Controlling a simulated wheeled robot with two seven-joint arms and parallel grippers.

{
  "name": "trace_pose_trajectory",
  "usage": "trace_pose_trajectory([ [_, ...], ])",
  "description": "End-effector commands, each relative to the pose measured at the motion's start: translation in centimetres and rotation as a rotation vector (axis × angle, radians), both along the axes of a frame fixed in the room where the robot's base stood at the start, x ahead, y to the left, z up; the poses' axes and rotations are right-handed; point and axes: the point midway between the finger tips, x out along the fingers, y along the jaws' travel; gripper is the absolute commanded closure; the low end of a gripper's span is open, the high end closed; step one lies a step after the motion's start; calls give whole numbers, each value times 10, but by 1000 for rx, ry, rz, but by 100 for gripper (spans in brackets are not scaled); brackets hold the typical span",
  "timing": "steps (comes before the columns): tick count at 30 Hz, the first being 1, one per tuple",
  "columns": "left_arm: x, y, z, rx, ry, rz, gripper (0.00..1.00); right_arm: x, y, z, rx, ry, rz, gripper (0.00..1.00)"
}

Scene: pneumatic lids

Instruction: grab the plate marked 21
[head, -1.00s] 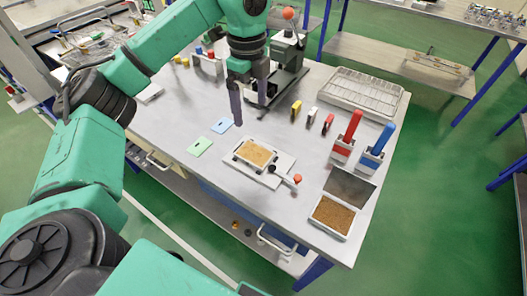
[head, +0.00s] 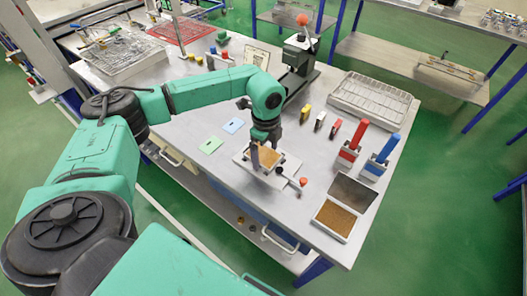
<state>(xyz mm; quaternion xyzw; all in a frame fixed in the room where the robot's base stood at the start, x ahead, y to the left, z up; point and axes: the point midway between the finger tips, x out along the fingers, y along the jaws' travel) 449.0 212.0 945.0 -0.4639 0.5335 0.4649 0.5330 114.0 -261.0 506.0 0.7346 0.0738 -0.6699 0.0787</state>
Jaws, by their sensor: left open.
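No marking 21 can be read on anything at this size, so I cannot tell which plate bears it. A light green plate (head: 211,145) and a light blue plate (head: 233,126) lie flat on the table, left of my left gripper. My left gripper (head: 264,159) points down over a small fixture (head: 243,163) with a tan, grainy filling (head: 270,156). Its jaws are open, with a finger in front of the filling. I cannot tell whether the fingertips touch it. My right gripper is out of view.
Right of the fixture are a lever with a red knob (head: 303,182) and an open box of brown grains (head: 334,219). A press (head: 299,60) and wire rack (head: 371,97) are at the back.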

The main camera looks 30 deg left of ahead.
Motion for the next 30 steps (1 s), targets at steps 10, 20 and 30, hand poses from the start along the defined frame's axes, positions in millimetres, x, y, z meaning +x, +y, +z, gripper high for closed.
trace_pose_trajectory([
  [10,0,0,-1,0,-1,0,65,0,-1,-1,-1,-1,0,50],
  [20,1,0,1,-1,-3,0,90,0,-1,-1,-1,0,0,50],
  [30,2,0,61,-3,-11,-1,90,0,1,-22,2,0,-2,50],
])
